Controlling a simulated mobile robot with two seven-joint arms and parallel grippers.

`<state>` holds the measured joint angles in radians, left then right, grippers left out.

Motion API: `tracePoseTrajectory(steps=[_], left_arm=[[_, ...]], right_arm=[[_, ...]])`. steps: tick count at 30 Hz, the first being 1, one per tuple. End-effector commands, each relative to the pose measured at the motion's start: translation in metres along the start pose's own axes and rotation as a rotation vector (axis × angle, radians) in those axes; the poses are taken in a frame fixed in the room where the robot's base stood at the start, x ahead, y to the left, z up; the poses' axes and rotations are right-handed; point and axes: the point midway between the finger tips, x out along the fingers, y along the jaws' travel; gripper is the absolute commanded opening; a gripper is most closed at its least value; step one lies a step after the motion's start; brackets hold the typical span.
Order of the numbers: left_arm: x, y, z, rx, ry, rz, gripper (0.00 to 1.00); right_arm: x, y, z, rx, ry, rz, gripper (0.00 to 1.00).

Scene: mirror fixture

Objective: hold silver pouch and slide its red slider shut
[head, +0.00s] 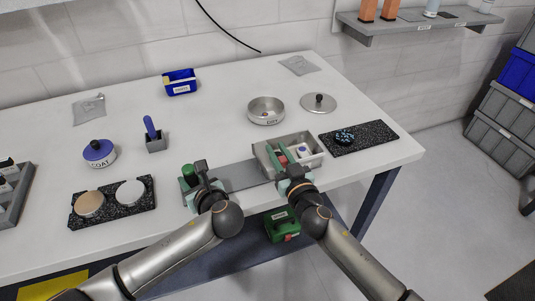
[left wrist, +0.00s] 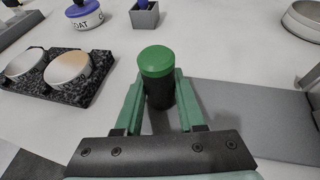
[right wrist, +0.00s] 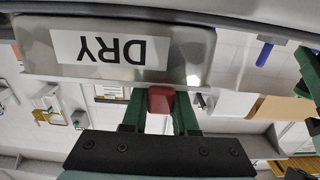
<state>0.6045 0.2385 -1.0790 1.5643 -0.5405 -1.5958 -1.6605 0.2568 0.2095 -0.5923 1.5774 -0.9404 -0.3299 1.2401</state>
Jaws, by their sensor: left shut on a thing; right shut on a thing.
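My left gripper (head: 191,177) is shut on an upright black post with a green cap (left wrist: 158,72), at the left end of a flat grey strip (head: 238,175). My right gripper (head: 282,165) is shut on a small red block (right wrist: 161,100) at the grey metal bin (head: 314,160). In the right wrist view the block lies just beside a metal wall labelled DRY (right wrist: 191,58). Silver pouches lie flat on the table, one at the back left (head: 90,108) and one at the back right (head: 299,65), apart from both grippers. I cannot make out a red slider on either pouch.
A metal bowl (head: 266,111) and round lid (head: 319,103) stand behind the bin. A speckled black slab (head: 375,136) lies right of it. A blue-lidded COAT pot (head: 99,152) and blue-handled tool holder (head: 156,144) stand left. The table's middle is clear.

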Motion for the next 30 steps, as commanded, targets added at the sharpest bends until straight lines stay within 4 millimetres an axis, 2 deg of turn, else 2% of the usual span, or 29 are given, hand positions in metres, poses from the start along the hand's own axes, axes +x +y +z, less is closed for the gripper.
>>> tracePoseTrajectory(steps=[1,3,9,14,23,24,30], left_arm=[[0.0,0.001,0.0,0.0,-0.001,0.001,0.0],[0.0,0.001,0.0,0.0,-0.001,0.002,0.0],[0.0,0.001,0.0,0.0,-0.001,0.002,0.0],[0.0,0.001,0.0,0.0,-0.001,0.002,0.0],[0.0,0.001,0.0,0.0,-0.001,0.003,0.0],[0.0,0.001,0.0,0.0,-0.001,0.003,0.0],[0.0,0.001,0.0,0.0,-0.001,0.003,0.0]], right_arm=[[-0.001,0.02,0.002,-0.003,-0.004,0.01,0.0],[-0.001,0.042,0.002,-0.004,-0.005,0.01,0.0],[-0.001,0.091,0.002,-0.005,-0.004,0.009,0.0],[-0.001,0.106,0.001,-0.002,-0.002,0.007,0.0],[-0.001,0.107,0.001,-0.002,-0.001,0.007,0.0],[-0.001,0.107,0.001,-0.002,-0.001,0.007,0.3],[-0.001,0.106,0.0,-0.001,0.0,0.005,0.53]])
